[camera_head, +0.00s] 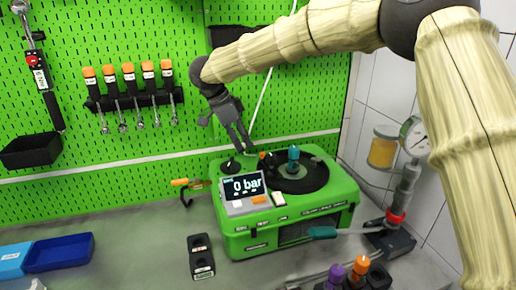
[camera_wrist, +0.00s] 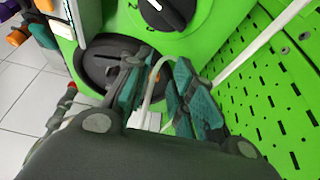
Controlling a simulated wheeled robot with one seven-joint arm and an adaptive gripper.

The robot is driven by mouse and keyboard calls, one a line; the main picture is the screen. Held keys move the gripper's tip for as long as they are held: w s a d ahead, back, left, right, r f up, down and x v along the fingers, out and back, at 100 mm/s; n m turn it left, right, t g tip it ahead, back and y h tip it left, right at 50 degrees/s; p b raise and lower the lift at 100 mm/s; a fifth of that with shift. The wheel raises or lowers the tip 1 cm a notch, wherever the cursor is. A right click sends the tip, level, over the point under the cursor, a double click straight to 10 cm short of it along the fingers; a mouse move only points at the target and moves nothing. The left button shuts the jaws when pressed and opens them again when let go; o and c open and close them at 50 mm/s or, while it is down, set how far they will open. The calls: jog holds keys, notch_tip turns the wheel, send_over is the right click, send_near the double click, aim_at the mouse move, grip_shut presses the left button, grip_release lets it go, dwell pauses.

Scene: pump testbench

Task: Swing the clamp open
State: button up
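The green testbench (camera_head: 340,215) stands on the bench top with a black round plate (camera_head: 310,183) on top and a display reading 0 bar (camera_head: 243,187). A teal-topped part (camera_head: 293,154) stands at the plate. My gripper (camera_head: 246,148) points down at the bench's back left, behind the display. In the wrist view my gripper (camera_wrist: 161,68) has its two teal-grey fingers apart. A pale curved piece (camera_wrist: 156,82) shows between them, nearer the left finger; I cannot tell if it touches. The round plate (camera_wrist: 90,62) is partly hidden by that finger. I cannot clearly identify the clamp.
A black knob (camera_wrist: 166,10) sits on the green housing near the fingers. A pale hose (camera_head: 262,98) runs up by the pegboard. An orange-handled tool (camera_head: 180,183) is left of the testbench. A gauge (camera_head: 414,137) stands right. Blue bins (camera_head: 60,252) lie front left.

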jog(key=d+f, duration=0.1)
jog(key=w+d+f+p, duration=0.1)
jog(key=d, duration=0.1)
jog(key=d+f, duration=0.1)
jog(key=shift+w+d+f+p, duration=0.35)
jog(key=shift+d+p, duration=0.05)
jog(key=shift+d+f, duration=0.2)
jog(key=shift+f, duration=0.3)
grip_shut()
